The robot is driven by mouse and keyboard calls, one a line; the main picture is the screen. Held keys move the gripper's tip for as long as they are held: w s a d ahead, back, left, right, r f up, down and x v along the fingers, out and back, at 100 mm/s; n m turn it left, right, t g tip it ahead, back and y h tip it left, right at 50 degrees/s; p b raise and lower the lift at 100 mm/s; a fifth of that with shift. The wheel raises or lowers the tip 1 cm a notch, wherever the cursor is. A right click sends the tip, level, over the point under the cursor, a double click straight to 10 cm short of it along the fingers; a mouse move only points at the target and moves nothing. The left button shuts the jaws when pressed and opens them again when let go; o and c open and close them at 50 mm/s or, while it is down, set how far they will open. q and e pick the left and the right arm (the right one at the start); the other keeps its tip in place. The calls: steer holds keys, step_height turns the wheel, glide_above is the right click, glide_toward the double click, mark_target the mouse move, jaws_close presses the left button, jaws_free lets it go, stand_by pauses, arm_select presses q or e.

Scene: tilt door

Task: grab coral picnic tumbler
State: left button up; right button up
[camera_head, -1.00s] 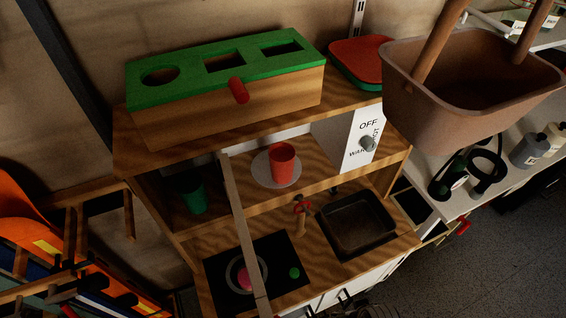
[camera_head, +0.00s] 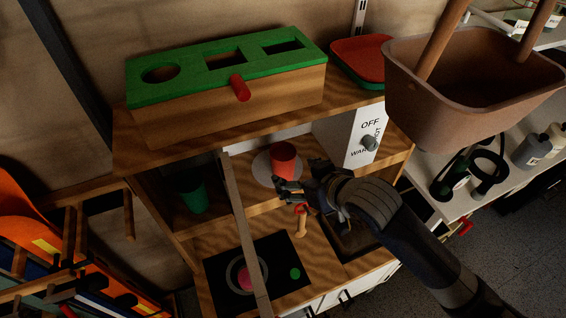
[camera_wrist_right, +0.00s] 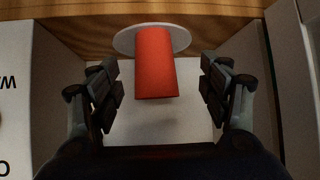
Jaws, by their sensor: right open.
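The coral tumbler (camera_head: 283,158) stands on a round white plate (camera_head: 262,166) in the open compartment of the wooden play kitchen. My right gripper (camera_head: 302,178) is just in front of it, partly covering the plate and the tumbler's lower edge in the head view. In the right wrist view the tumbler (camera_wrist_right: 155,62) lies between and slightly beyond the two open fingers of my right gripper (camera_wrist_right: 160,88), with a gap on each side. My left gripper is not in view.
A green cup (camera_head: 194,196) stands in the compartment to the left. A white OFF/WARM box (camera_head: 350,133) stands to the right. A brown basket (camera_head: 470,95) hangs at upper right.

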mark_target(288, 162)
steer(key=shift+w+a+r+n, duration=0.15)
steer(key=shift+w+a+r, duration=0.1)
steer(key=shift+w+r, duration=0.3)
steer(key=shift+w+a+r+n, duration=0.2)
steer(key=shift+w+r, duration=0.15)
steer(key=shift+w, duration=0.3)
steer(key=x, duration=0.5)
steer(key=shift+w+a, duration=0.2)
steer(key=shift+w+a+f+p, duration=0.1)
steer(key=shift+w+f+p, duration=0.05)
steer(key=shift+w+p, duration=0.25)
steer(key=shift+p+x, duration=0.55)
steer(key=shift+x, duration=1.65)
steer(key=shift+w, duration=0.15)
steer(key=c, duration=1.2)
